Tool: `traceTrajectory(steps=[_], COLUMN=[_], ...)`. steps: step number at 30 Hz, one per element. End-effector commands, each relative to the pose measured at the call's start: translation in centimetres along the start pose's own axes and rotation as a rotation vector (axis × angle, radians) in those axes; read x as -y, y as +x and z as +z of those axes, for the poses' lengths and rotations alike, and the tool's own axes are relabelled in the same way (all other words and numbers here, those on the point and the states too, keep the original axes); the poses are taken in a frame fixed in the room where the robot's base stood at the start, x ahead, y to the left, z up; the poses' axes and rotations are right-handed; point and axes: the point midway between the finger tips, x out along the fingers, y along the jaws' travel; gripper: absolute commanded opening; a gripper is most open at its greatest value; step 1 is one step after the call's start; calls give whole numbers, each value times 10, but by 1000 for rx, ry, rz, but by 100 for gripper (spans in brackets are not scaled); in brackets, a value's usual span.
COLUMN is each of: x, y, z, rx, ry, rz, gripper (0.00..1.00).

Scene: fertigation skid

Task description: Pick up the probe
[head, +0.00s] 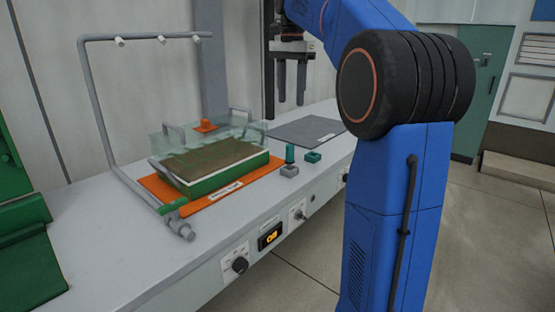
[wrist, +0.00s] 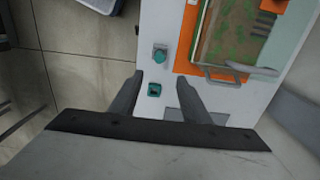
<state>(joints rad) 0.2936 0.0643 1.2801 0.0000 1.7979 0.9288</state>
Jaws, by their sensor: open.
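The probe seems to be the upright dark teal cylinder (head: 290,153) standing in a small grey block (head: 289,171) near the bench's front edge. In the wrist view its round teal top (wrist: 160,53) shows beyond my fingertips. A low teal square block (head: 312,157) stands apart to its right; in the wrist view this block (wrist: 154,89) has a dark opening and lies between my fingers in the picture. My gripper (head: 291,100) is open and empty, pointing down above the bench. Its two fingers (wrist: 163,79) are spread in the wrist view.
A tray (head: 225,185) with a brown-green bed and a clear cover sits on an orange mat (head: 210,207) left of the probe. A grey pipe frame (head: 92,105) rises at the left. A flat dark grey plate (head: 305,130) lies behind.

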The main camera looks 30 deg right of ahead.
Motion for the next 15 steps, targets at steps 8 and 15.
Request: traceTrajectory(steps=[8, 15], x=[-1, 0], y=[39, 82], z=[0, 0], rx=[1, 1], ry=[1, 1], rz=[1, 1], gripper=[43, 43])
